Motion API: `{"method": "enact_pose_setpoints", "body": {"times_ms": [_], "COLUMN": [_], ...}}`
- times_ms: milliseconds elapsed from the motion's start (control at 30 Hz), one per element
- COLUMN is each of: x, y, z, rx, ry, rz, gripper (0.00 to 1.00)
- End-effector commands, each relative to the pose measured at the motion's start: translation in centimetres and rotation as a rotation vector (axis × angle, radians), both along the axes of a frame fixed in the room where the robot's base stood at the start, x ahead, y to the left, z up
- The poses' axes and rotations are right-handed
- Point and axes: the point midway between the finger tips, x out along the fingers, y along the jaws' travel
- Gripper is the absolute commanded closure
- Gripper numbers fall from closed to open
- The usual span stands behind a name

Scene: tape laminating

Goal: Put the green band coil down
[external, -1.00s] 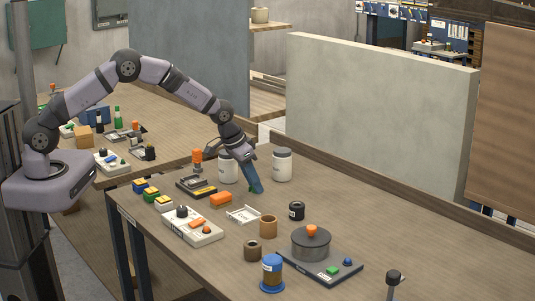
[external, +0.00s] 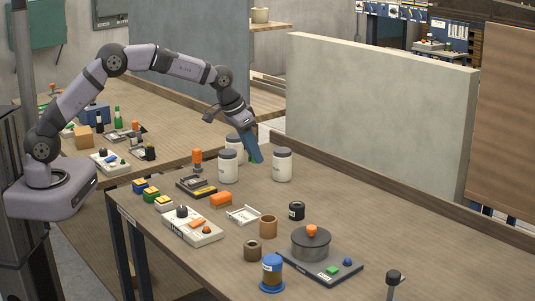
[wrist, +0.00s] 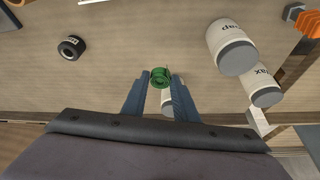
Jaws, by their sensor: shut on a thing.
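The green band coil (wrist: 160,77) is between the tips of my gripper (wrist: 160,82) in the wrist view. My gripper is shut on it. In the external view my gripper (external: 256,158) hangs above the back of the table (external: 355,215), pointing down, among the white jars. Only a small green bit of the coil (external: 251,160) shows there beside the blue fingers. The coil appears held clear of the table top.
White jars with grey lids stand close by: one to the right (external: 282,165), one to the left (external: 228,167) and one behind (external: 234,144). A black roll (external: 297,211) lies in front. A grey pot (external: 311,244) sits on a dark board. Open table lies at right.

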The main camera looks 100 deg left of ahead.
Motion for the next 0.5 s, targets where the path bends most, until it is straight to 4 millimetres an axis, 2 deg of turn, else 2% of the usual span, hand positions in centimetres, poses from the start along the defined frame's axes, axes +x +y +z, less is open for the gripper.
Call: {"method": "enact_pose_setpoints", "body": {"times_ms": [167, 500], "x": [0.7, 5.2], "y": [-0.8, -7.2], "z": [0.3, 0.5], "rx": [-0.001, -0.002], "ry": [0.000, 0.001], "rz": [-0.029, -0.260], "gripper": [0.94, 0.94]}}
